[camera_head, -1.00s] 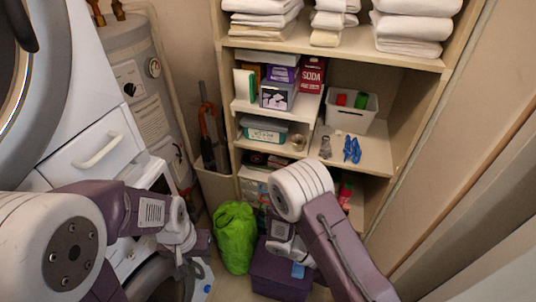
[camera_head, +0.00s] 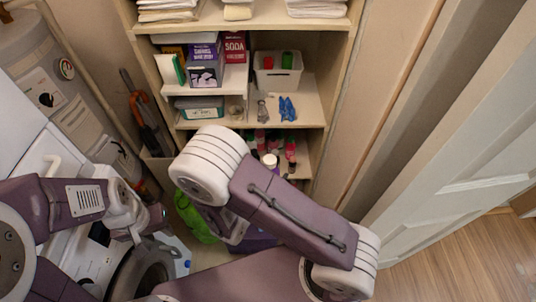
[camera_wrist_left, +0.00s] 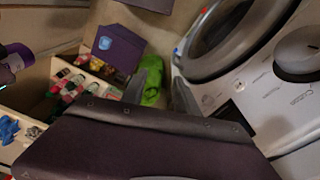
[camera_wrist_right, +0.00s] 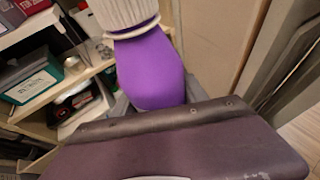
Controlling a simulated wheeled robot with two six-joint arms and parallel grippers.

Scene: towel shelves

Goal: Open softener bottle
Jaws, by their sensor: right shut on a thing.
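The softener bottle (camera_wrist_right: 150,72) is purple with a white ribbed cap (camera_wrist_right: 122,12), which is on it at the top of the right wrist view. My right gripper (camera_wrist_right: 156,100) is shut on the bottle's body, below the cap. In the head view a white round top (camera_head: 270,160), probably this cap, shows just past my right arm; that arm hides my right gripper. My left gripper (camera_wrist_left: 160,82) is open and empty, its two fingers apart in the left wrist view. In the head view it is low on the left, in front of the washing machine (camera_head: 150,270), away from the bottle.
The shelf unit (camera_head: 238,26) stands behind, with boxes, a white bin (camera_head: 278,80) and blue clips (camera_head: 288,108). A green bag (camera_head: 192,218) lies on the floor. An umbrella (camera_head: 142,112) leans at left. A white door (camera_head: 450,200) and bare floor (camera_head: 475,258) are at right.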

